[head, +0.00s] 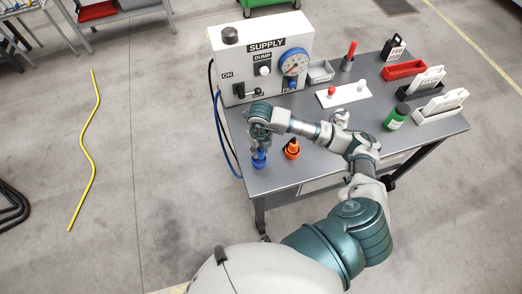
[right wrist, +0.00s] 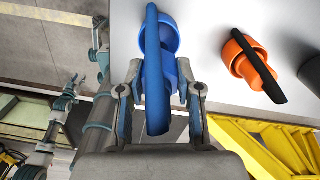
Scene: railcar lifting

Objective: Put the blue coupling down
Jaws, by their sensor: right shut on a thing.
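The blue coupling (head: 259,160) is upright at the front left corner of the grey table, below my right gripper (head: 259,147). In the right wrist view, the fingers of my right gripper (right wrist: 158,72) are on both sides of the blue coupling (right wrist: 153,80), shut on it. I cannot tell whether its base touches the tabletop. The orange coupling (head: 292,149) stands apart to its right, and also shows in the right wrist view (right wrist: 248,60). My left gripper is not in view.
The supply box (head: 265,60) with a gauge stands behind on the table (head: 330,140). A blue hose (head: 220,130) runs down the table's left side. A white plate (head: 343,94), a green bottle (head: 397,117) and a red tray (head: 404,70) are farther right.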

